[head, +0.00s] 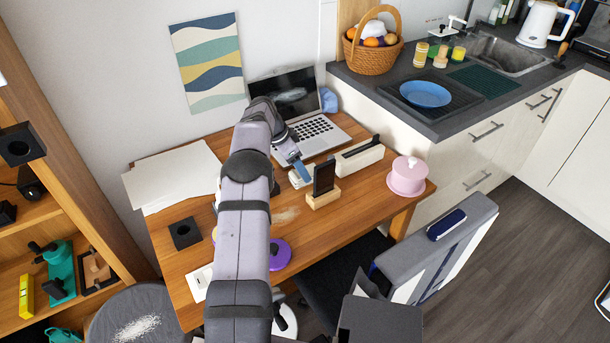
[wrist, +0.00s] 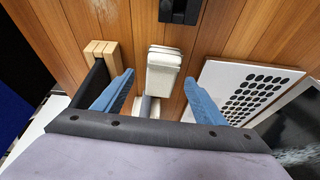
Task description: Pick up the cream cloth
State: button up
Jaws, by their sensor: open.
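The cream cloth (head: 299,178) appears as a small, pale folded block on the wooden desk, between the laptop and the phone stand. In the wrist view the cloth (wrist: 163,72) lies between my blue fingers, with a visible gap on each side. My gripper (head: 292,158) is open and points down at the cloth, partly covering it in the head view. In the wrist view my gripper (wrist: 159,78) holds nothing. A pale grey-white part shows just below the cloth there; I cannot tell what it is.
The phone stand (head: 323,192) is close on one side and the open laptop (head: 318,130) on the other. A long white holder (head: 358,158) and a pink round container (head: 407,176) stand further right. A black block (head: 185,233) and papers (head: 172,178) lie left.

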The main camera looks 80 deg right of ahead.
jog(key=shift+p+x, duration=0.6)
jog(key=shift+x, duration=1.5)
jog(key=shift+d, duration=0.15)
jog(key=c, duration=1.1)
